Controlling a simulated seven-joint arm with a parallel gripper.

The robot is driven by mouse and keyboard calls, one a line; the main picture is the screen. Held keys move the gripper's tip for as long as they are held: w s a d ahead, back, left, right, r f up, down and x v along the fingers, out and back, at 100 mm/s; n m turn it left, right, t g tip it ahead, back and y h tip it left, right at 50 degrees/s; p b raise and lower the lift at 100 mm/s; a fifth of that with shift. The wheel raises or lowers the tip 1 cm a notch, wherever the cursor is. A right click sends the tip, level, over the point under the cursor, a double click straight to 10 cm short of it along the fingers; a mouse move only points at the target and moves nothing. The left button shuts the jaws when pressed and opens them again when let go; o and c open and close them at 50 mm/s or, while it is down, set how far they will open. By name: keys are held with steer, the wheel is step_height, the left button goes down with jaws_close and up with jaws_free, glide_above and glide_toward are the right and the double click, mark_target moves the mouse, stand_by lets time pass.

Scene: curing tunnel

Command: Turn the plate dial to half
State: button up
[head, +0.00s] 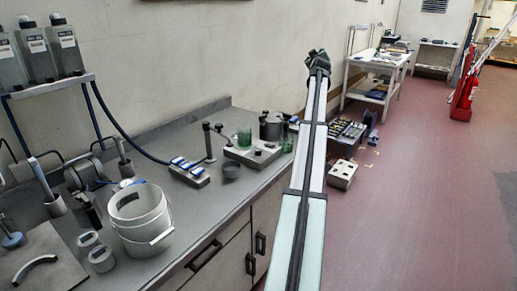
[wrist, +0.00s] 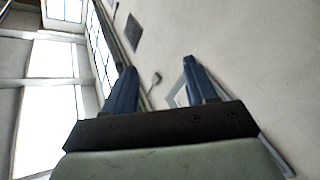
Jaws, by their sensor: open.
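A low pale plate unit (head: 262,158) stands on the grey bench, left of my arm in the head view. I cannot clearly make out a dial on it or where one points. The end of my arm with my gripper (head: 318,60) is raised, beyond the plate unit and to its right in the picture, well apart from it. In the wrist view my gripper (wrist: 161,75) has two blue fingers spread apart with nothing between them. That view shows wall and bright windows, and no plate or dial.
A green beaker (head: 244,136) and a grey pot (head: 271,127) are at the plate unit. A dark cup (head: 231,170) and a block with blue parts (head: 188,172) stand left of it. A white bucket (head: 138,215) is nearer. The red floor (head: 420,200) at right is mostly clear.

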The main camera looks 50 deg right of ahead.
steer(key=w+a+r+n+t+y, duration=0.25)
steer(key=w+a+r, duration=0.3)
steer(key=r, duration=0.35)
steer(key=n+g+y, duration=1.1)
steer(key=n+y, duration=0.2)
steer(key=n, duration=0.1)
glide_toward(258, 150)
steer(key=f, duration=0.8)
steer(key=shift+w+d+f, duration=0.2)
steer(key=shift+d+f, duration=0.15)
steer(key=shift+c, duration=0.5)
